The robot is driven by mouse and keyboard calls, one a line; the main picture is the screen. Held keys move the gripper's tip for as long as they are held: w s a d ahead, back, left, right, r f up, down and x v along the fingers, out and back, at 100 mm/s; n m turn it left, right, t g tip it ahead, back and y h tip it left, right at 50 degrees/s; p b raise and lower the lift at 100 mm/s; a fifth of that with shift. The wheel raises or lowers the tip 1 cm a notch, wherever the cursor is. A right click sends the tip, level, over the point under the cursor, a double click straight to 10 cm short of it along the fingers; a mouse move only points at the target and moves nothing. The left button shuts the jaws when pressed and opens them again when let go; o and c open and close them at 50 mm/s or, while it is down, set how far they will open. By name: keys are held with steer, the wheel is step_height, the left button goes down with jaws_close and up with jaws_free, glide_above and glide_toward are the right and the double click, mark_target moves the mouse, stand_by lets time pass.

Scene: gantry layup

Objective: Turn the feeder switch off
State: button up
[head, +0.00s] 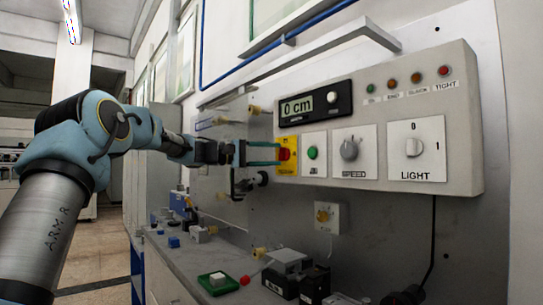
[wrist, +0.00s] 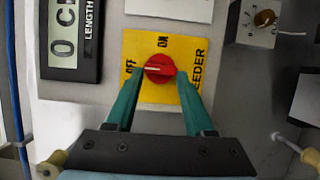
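The feeder switch is a round red knob (wrist: 160,69) on a yellow plate (wrist: 143,45) marked OFF, ON and FEEDER. In the wrist view its white mark points left, towards OFF. In the head view the knob (head: 285,155) sits at the lower left of the grey control box. My gripper (wrist: 160,75) faces the plate, its green fingertips on opposite sides of the knob, close to its edges. In the head view the fingers (head: 277,154) reach to the knob, one above the other. I cannot tell whether they press on it.
The control box (head: 465,105) also bears a display (head: 299,106) reading 0 cm, a green button (head: 312,153), a SPEED knob (head: 350,149) and a LIGHT switch (head: 413,147). A smaller switch box (head: 328,217) hangs below. The bench (head: 180,262) holds a green tray (head: 218,284) and other parts.

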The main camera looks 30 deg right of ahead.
steer(key=o, duration=0.4)
steer(key=a+b, duration=0.1)
steer(key=a, duration=0.2)
steer(key=w+a, duration=0.1)
steer(key=a, duration=0.3)
steer(key=w+a+b, duration=0.1)
steer(key=a, duration=0.2)
steer(key=shift+a+f+b, duration=0.1)
steer(key=shift+a+b, duration=0.2)
steer(key=shift+b, duration=0.05)
steer(key=shift+w, duration=0.1)
